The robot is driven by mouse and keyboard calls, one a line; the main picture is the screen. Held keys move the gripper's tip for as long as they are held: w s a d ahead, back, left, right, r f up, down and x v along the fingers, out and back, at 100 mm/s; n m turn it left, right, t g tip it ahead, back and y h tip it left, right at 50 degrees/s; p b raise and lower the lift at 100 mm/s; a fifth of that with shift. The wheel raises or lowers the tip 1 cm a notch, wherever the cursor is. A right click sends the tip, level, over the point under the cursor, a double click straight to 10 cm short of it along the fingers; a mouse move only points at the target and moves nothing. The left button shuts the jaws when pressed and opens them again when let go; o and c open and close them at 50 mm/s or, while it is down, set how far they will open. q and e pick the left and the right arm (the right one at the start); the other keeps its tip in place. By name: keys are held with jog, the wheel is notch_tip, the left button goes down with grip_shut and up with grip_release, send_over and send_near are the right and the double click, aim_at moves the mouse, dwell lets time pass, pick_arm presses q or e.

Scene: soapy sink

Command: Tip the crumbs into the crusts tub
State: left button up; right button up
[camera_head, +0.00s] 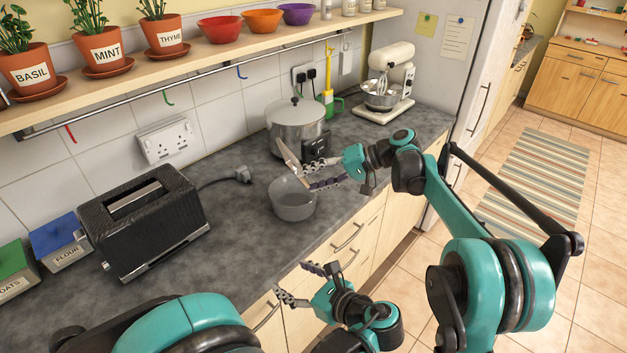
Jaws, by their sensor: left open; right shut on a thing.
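My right gripper (318,176) is shut on a thin, pale, tray-like piece (287,157) with a dark block at its near end. The piece is tilted and shows above the far rim of a grey round tub (294,208), in front of the pot. I cannot tell whether it touches the tub. No crumbs can be made out, and no label shows on the tub. My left gripper (298,283) is open and empty, low in front of the cupboard fronts, nearer than the tub.
A steel pot (296,128) stands behind the tub. A black toaster (143,222) is at the left, with its plug (242,175) lying on the worktop (215,262). A stand mixer (389,75) is at the back right. The worktop between toaster and tub is clear.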

jog(key=h, duration=0.1)
jog(key=a+r+n+h, duration=0.1)
jog(key=h, duration=0.1)
jog(key=shift+s+t, duration=0.2)
jog(key=shift+t, duration=0.2)
jog(key=h, duration=0.2)
jog(key=t+h, duration=0.1)
jog(key=shift+s+a+r+n, duration=0.2)
jog(key=shift+a+r+n, duration=0.1)
jog(key=shift+a, duration=0.05)
jog(key=t+h, duration=0.1)
jog(key=h, duration=0.1)
jog(key=a+n+h, duration=0.1)
jog(key=h, duration=0.1)
jog(key=shift+s+r+t+h, duration=0.1)
jog(key=shift+s+t+h, duration=0.05)
jog(key=shift+t+h, duration=0.2)
